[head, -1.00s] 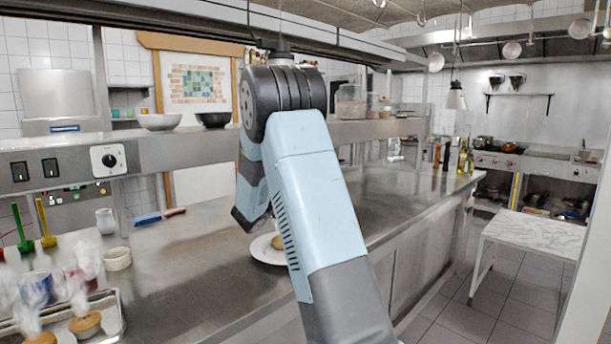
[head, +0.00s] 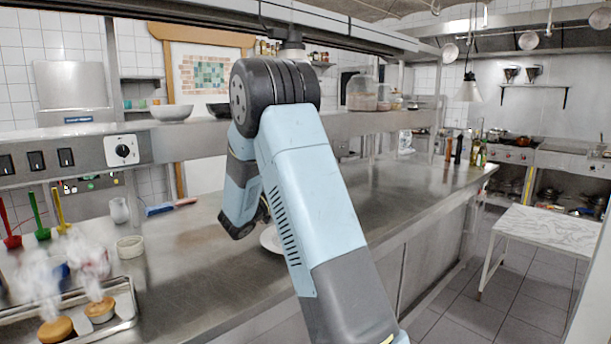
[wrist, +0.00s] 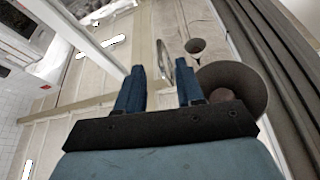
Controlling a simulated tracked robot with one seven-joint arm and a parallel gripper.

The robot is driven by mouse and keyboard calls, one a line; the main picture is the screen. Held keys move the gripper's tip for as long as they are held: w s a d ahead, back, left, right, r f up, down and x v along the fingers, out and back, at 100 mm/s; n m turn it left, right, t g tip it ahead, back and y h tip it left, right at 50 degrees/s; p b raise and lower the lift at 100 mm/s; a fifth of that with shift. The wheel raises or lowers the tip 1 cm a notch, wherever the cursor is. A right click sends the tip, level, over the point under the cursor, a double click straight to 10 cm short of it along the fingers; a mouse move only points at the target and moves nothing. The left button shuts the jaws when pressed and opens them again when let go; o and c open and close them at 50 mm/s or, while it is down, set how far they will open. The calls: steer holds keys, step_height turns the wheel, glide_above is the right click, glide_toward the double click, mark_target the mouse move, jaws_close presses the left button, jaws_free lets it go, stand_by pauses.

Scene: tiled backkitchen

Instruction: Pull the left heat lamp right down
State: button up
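In the head view, the top of the left heat lamp (head: 292,46) shows just above my arm's elbow, and my arm hides the rest of it. The right heat lamp (head: 469,88), a pale cone on a cord, hangs over the far end of the counter. In the wrist view, my gripper (wrist: 160,66) is open, with two blue fingers apart and nothing between them. A large round lamp shade (wrist: 250,80) is close beside the right finger, and a smaller, farther shade (wrist: 195,46) shows above that finger. In the head view, my arm hides the fingers.
A steel counter (head: 375,205) runs along my front under a long shelf (head: 370,123) holding bowls (head: 172,112) and jars. A tray (head: 125,300) with steaming pastries is at the lower left. A marble-topped table (head: 550,230) stands at the right, with tiled floor before it.

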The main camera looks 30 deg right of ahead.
steer(key=shift+v, duration=2.8)
steer(key=s+d+r+n+g+y, duration=0.1)
steer(key=s+d+n+g+y, duration=0.3)
steer(key=s, duration=0.7)
steer(key=s+a+r+n+g+y, duration=0.1)
steer(key=s+n+y, duration=0.2)
steer(key=s+y, duration=0.6)
steer(key=s+a+n+t+y, duration=0.7)
steer(key=s+a+n+y, duration=0.2)
steer(key=s+a, duration=0.5)
steer(key=shift+s+a+r+n, duration=0.2)
steer(key=shift+s+r+n, duration=0.05)
steer(key=shift+s+n, duration=0.95)
steer(key=shift+w, duration=0.1)
